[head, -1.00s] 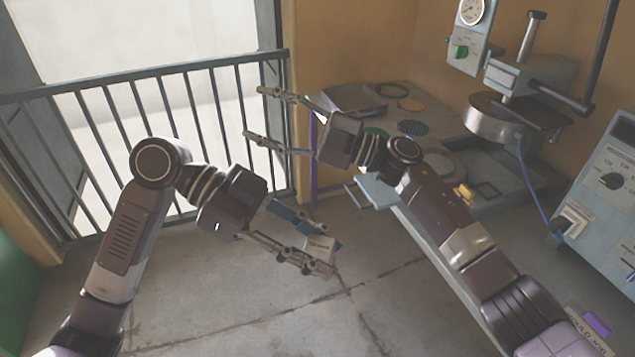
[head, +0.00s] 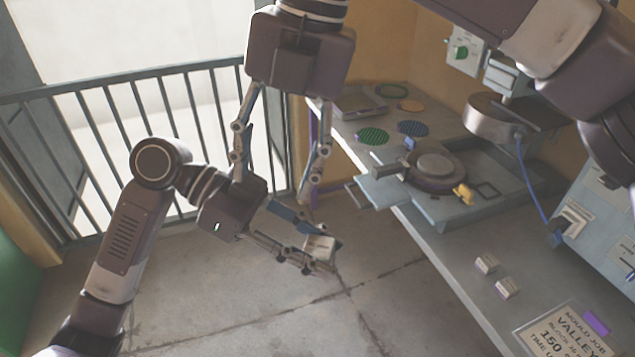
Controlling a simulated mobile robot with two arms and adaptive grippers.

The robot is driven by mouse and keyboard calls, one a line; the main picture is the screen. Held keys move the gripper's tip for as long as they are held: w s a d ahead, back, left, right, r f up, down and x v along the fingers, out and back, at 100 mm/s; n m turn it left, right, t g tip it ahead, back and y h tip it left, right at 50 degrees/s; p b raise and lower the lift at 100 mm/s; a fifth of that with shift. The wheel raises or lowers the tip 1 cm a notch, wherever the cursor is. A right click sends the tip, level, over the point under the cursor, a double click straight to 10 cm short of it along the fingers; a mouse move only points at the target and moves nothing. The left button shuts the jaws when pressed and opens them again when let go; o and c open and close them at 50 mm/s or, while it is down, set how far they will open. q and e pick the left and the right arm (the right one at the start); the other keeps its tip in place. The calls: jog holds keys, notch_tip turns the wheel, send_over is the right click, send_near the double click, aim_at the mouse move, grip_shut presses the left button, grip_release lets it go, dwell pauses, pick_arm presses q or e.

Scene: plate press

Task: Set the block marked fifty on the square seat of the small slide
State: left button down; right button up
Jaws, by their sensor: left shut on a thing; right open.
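My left gripper (head: 328,257) is shut on a small pale block (head: 319,246), held in the air over the floor, left of the bench. The block's marking is too small to read. My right gripper (head: 273,186) is open and empty, fingers pointing down, above and left of the held block. A dark square outline (head: 486,190), which looks like the square seat, lies on a grey slide plate (head: 440,212) under the press. I see nothing on it. Two more small pale blocks, one (head: 486,263) behind the other (head: 507,288), sit on the bench, markings unreadable.
A round mould (head: 435,172) and a yellow part (head: 463,194) sit on the slide plate, left of the square outline. The press head (head: 497,118) hangs behind.

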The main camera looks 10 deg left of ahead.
aim_at(318, 241)
pick_arm(q)
jog(key=shift+w, duration=0.15)
pick_arm(e)
jog(key=d+f+h, duration=0.1)
jog(key=d+f+m+h, duration=0.1)
jog(key=d, duration=0.1)
jog(key=d+f, duration=0.1)
jog(key=d, duration=0.1)
jog(key=shift+w+d+t+h, duration=0.15)
jog(key=shift+w+t+h, duration=0.15)
jog(key=shift+h, duration=0.1)
notch_tip(318, 241, down, 11)
jog(key=shift+f, duration=0.2)
pick_arm(q)
jog(key=shift+d, duration=0.1)
pick_arm(e)
grip_shut()
pick_arm(q)
jog(key=c, duration=1.4)
grip_release()
pick_arm(e)
jog(key=shift+r, duration=0.1)
